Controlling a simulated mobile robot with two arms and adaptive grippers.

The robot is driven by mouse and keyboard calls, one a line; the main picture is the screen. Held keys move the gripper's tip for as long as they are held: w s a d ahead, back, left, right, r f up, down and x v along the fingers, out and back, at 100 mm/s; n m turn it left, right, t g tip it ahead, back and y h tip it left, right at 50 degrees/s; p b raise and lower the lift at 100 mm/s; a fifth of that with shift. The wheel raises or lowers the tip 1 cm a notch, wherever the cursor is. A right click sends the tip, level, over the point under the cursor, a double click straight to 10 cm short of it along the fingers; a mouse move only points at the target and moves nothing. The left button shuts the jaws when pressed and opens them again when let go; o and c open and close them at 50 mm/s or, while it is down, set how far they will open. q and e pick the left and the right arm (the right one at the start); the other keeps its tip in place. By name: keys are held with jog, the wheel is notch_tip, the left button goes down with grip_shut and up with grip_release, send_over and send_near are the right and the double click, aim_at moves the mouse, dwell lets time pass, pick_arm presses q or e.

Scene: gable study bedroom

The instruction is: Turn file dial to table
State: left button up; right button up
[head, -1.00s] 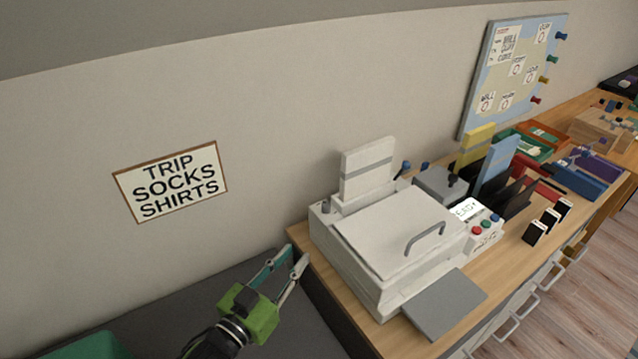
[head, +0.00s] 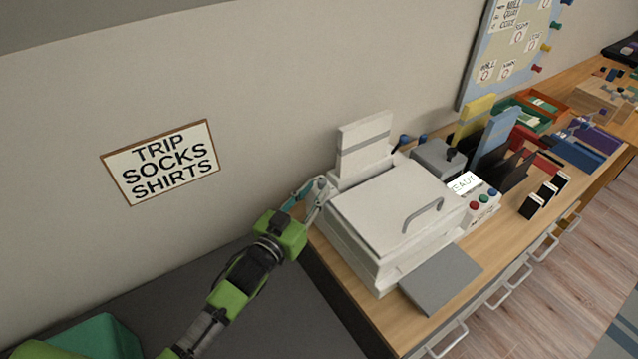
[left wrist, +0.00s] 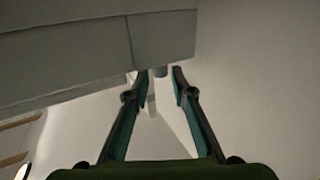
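A white printer-like machine (head: 385,215) with a handled lid stands on the wooden desk. My left gripper (head: 322,187) is at the machine's left back corner, in front of where a small grey knob stood. In the left wrist view, the gripper (left wrist: 157,73) has its fingers apart. A small grey cylinder (left wrist: 159,72), which looks like that knob, shows between the fingertips under the pale machine body (left wrist: 90,50). I cannot tell whether the fingers touch it. No dial marking is readable. My right gripper is not in view.
A small screen (head: 466,183) and coloured buttons (head: 482,201) sit on the machine's right side. A grey plate (head: 441,278) lies in front. Holders and trays fill the desk (head: 500,255) further right. A sign (head: 161,162) hangs on the wall to the left.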

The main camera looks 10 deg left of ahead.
aim_at(322, 184)
pick_arm(q)
jog(key=shift+x, duration=1.4)
jog(key=shift+s, duration=0.1)
grip_shut()
